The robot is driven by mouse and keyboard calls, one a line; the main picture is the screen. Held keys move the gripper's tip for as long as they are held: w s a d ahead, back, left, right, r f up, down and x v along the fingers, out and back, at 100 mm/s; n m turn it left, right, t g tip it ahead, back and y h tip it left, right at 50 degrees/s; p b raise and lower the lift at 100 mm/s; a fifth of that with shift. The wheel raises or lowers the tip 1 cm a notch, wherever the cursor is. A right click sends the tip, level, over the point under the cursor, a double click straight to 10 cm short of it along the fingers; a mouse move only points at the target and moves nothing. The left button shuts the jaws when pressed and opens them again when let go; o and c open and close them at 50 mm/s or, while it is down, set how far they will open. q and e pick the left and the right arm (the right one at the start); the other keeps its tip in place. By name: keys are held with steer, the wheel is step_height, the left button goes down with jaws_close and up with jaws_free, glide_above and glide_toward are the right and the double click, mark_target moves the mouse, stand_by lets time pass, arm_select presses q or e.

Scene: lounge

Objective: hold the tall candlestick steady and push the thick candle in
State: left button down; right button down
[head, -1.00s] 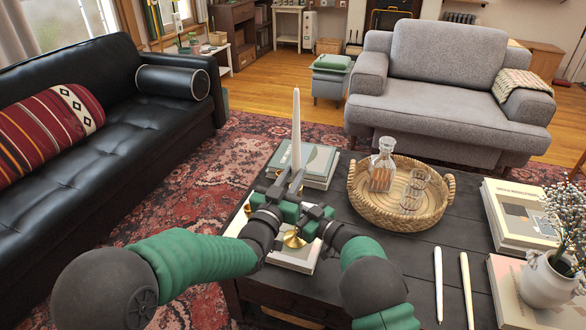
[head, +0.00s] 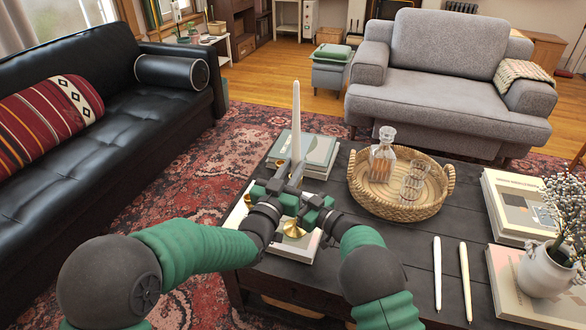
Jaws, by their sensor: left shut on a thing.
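The white thick candle (head: 296,120) stands upright above the front of the coffee table. A brass candlestick base (head: 293,229) shows directly below it on a pale book; its stem is mostly hidden by my grippers. My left gripper (head: 287,177) is shut on the candle near its lower end. My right gripper (head: 302,196) is close beside it at the candlestick; its jaws are largely hidden, so its grip cannot be told. The joint between candle and candlestick is hidden. Another brass piece (head: 248,200) shows just left of my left gripper.
A wicker tray (head: 440,207) with a decanter (head: 382,155) and glasses stands to the right on the dark table (head: 400,255). Two thin candles (head: 437,270) lie at front right. Books (head: 318,153) lie behind the candle, and a flower vase (head: 545,272) stands at far right.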

arm_select(q)
steer(key=shift+f, duration=1.35)
steer(key=c, duration=1.2)
jaws_free()
steer(key=shift+o, duration=0.2)
steer(key=v, duration=1.2)
steer(key=shift+f, duration=0.15)
arm_select(e)
steer(key=c, duration=1.4)
jaws_free()
